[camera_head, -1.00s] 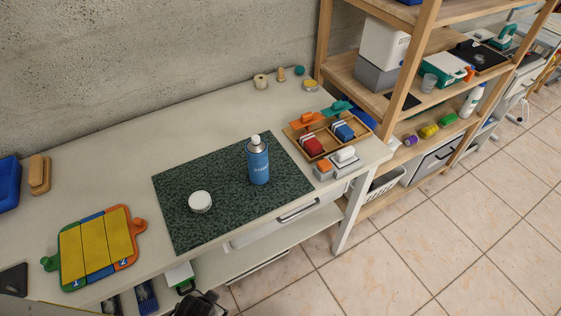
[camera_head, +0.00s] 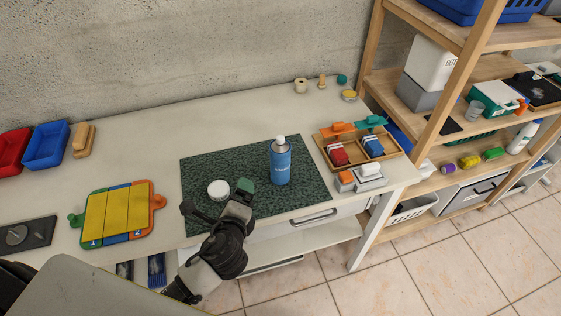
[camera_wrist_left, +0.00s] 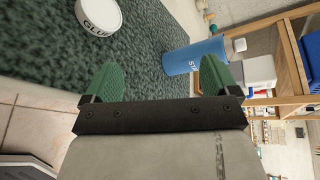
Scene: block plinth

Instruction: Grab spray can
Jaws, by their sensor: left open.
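The blue spray can (camera_head: 280,163) with a white cap stands upright on a dark green mat (camera_head: 232,150) on the workbench. My left gripper (camera_head: 220,194) is over the front edge of the mat, to the left of the can and apart from it. In the left wrist view the gripper (camera_wrist_left: 157,82) is open with nothing between its green fingers. The can (camera_wrist_left: 192,58) shows there beyond the right finger, which hides part of it. My right gripper is not in view.
A round white glue tin (camera_head: 218,190) sits on the mat just behind my left gripper. A wooden tray (camera_head: 388,160) with coloured items is right of the can. A yellow panelled board (camera_head: 117,213) lies at the left. The bench behind the mat is clear.

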